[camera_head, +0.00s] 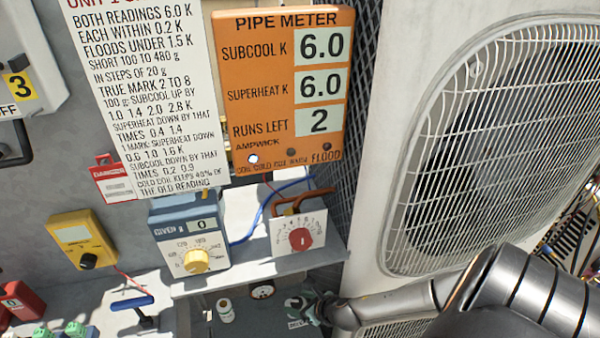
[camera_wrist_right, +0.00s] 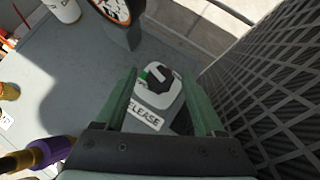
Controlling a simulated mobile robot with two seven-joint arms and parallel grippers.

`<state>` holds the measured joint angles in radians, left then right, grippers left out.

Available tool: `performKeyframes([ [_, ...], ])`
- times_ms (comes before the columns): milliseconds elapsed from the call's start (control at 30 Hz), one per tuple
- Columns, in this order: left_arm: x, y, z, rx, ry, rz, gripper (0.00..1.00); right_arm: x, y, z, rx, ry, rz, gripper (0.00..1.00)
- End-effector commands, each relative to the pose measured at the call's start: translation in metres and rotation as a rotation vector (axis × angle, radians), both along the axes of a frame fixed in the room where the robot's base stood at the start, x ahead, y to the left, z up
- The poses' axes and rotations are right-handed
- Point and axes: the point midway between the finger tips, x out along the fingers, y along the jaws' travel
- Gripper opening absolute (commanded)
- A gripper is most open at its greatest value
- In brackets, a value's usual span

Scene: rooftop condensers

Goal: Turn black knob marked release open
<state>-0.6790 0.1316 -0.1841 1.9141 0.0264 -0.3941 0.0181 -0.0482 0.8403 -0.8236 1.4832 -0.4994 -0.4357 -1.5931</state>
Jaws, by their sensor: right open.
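The black release knob (camera_wrist_right: 158,82) sits on a small white round dial with a green mark, above a plate (camera_wrist_right: 143,115) whose visible letters read "ELEASE". My right gripper (camera_wrist_right: 160,76) is open, its two green fingers on either side of the knob in the right wrist view. A gap shows between each finger and the knob, and I see no contact. In the head view, the right gripper (camera_head: 317,306) is low at the centre, beside the small dial and label (camera_head: 297,323), partly covering them. My left gripper is not in view.
A shelf above holds a white box with a red dial (camera_head: 300,239) and a box with a yellow dial (camera_head: 197,260). An orange pipe meter (camera_head: 285,80) hangs above. A round gauge (camera_wrist_right: 112,8) and mesh wall (camera_wrist_right: 265,85) are close to the gripper. A condenser (camera_head: 500,140) stands right.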

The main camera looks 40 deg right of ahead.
Motion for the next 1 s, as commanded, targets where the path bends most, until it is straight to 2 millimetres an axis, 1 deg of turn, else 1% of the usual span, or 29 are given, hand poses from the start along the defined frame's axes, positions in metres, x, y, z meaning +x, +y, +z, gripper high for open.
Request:
performKeyframes([
  [167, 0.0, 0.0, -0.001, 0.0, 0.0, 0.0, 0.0, 0.001, -0.001, 0.01, -0.001, -0.004, 0.002, 0.71],
  [333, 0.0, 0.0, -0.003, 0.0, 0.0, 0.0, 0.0, 0.0, -0.001, 0.032, -0.003, -0.002, 0.004, 0.71],
  [767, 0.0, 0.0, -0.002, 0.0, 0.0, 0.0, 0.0, -0.038, 0.033, 0.089, 0.001, 0.001, 0.004, 0.71],
  [1000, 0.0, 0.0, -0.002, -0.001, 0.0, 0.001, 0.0, -0.077, 0.067, 0.112, 0.004, 0.005, 0.001, 0.71],
])
